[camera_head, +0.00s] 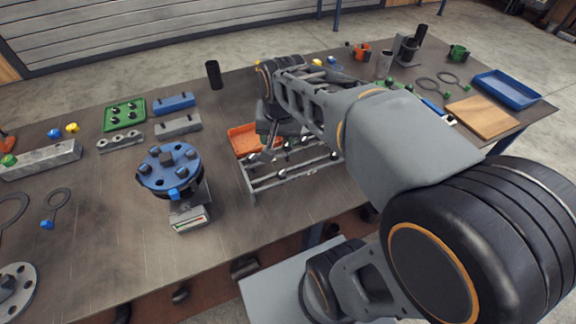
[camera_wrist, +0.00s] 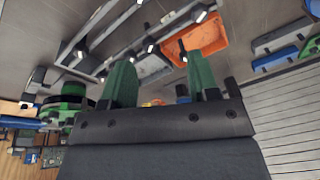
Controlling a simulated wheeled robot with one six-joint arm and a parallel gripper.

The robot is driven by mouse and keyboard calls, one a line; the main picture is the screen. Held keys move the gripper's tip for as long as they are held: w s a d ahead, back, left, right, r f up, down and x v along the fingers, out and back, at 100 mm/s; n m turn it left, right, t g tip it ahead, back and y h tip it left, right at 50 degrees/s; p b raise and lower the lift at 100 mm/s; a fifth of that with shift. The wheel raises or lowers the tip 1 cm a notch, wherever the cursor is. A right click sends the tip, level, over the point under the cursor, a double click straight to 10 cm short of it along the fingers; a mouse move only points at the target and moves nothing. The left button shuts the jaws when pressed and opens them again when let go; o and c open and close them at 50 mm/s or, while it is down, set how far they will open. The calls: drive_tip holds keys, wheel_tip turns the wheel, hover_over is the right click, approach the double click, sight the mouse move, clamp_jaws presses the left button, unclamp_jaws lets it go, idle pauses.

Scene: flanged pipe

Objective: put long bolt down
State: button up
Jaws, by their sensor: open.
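A metal bolt rack (camera_head: 252,185) stands on the workbench in the head view, with several bolts lying along its rails. It also shows at the top of the wrist view (camera_wrist: 97,27). My gripper (camera_wrist: 160,72) is open, with its two green fingers apart and nothing clearly held between them. A bolt (camera_wrist: 183,52) shows just beyond the fingers, near the rack. I cannot tell which bolt is the long one. In the head view my gripper (camera_head: 266,150) is at the back side of the rack, partly hidden by my arm.
An orange bin (camera_head: 241,138) sits directly behind the rack. A blue flange (camera_head: 170,168) on a stand is left of it. Blue and grey blocks (camera_head: 174,103), a green tray (camera_head: 125,115) and a black cup (camera_head: 213,74) stand farther back.

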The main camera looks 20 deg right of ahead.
drive_tip(key=s+f+n+t, duration=0.1)
drive_tip(key=s+f+n, duration=0.2)
drive_tip(key=s+n, duration=0.2)
drive_tip(key=s, duration=0.2)
drive_tip(key=shift+s+a+f, duration=0.3)
drive_tip(key=shift+c, duration=0.4)
